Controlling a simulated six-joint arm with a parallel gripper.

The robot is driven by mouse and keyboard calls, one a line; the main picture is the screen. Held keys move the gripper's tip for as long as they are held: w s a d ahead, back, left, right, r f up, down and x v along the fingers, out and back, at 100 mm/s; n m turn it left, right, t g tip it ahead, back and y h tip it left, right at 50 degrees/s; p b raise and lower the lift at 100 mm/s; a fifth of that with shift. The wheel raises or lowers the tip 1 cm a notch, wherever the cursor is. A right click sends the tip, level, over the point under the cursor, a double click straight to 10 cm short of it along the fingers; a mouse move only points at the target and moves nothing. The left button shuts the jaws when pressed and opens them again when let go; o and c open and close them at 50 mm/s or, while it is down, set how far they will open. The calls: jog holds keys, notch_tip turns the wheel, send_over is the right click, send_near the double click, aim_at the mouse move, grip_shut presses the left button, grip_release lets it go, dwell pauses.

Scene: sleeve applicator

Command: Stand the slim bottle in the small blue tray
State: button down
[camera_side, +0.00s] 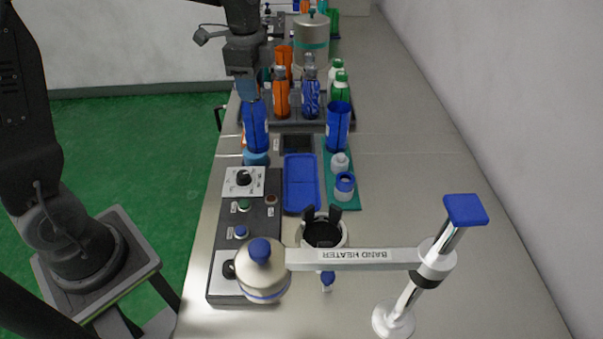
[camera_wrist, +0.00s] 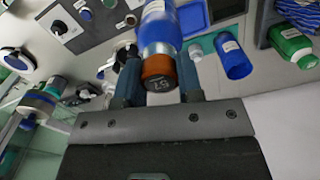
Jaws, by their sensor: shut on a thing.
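The slim bottle (camera_side: 256,128) is blue and upright below my gripper (camera_side: 248,92) in the side view. In the wrist view its blue body (camera_wrist: 160,25) and brown cap sit between my two fingers, which are shut on it. The small blue tray (camera_side: 301,185) lies flat on the bench and looks empty. The bottle is behind and left of the tray, apart from it. The tray also shows partly in the wrist view (camera_wrist: 192,19), beyond the bottle. The gap under the bottle is hard to judge, with a light blue round thing (camera_side: 256,159) at its lower end.
Several bottles stand behind.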

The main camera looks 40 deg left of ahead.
jog(key=w+d+f, duration=0.3)
jog(key=d+f, duration=0.7)
jog(key=f, duration=0.1)
jog(key=shift+w+d, duration=0.15)
jog(key=shift+d, duration=0.2)
jog(key=shift+f, duration=0.1)
jog(key=c, duration=0.8)
grip_release()
notch_tip(320, 180, up, 12)
jog(key=shift+r, duration=0.2)
